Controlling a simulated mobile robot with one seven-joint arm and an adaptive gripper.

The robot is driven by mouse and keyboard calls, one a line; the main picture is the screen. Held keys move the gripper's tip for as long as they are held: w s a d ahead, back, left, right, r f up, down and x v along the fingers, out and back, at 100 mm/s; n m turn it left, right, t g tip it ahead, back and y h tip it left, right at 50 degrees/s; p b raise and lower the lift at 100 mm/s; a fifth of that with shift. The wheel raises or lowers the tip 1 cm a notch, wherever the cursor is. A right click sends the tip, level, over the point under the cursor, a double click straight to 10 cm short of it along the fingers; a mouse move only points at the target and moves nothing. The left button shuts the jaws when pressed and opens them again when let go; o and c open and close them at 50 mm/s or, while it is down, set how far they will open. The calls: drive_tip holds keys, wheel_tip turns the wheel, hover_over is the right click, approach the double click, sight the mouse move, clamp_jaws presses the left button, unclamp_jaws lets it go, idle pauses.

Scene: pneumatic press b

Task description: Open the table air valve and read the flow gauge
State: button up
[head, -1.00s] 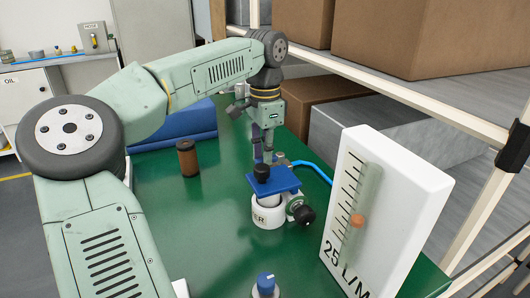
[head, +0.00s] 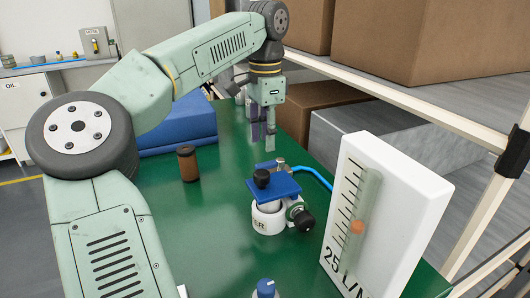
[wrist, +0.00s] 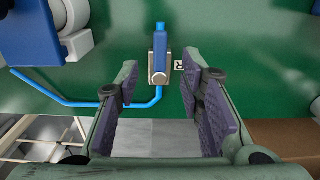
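In the wrist view the air valve, a small metal body with a blue lever (wrist: 161,48), sits on the green table ahead of my gripper. The lever lies in line with the blue hose at its far end. My gripper (wrist: 161,82) is open and empty, its two purple-padded fingers apart, short of the valve. In the head view my gripper (head: 262,138) points down above the table, behind the press. I cannot make out the valve there. The flow gauge (head: 385,215) is a white block marked 25 L/M. Its orange float (head: 357,227) sits around mid-scale.
A small press with a blue plate (head: 274,185) and black knobs stands left of the gauge. A brown cylinder (head: 188,163) and a blue case (head: 180,128) are farther left. A blue-capped item (head: 266,288) is at the front. Shelving with boxes (head: 385,40) borders the right.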

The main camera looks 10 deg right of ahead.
sight(265, 163)
wheel_tip(265, 163, up, 6)
drive_tip(key=shift+f, duration=0.1)
idle(0.4)
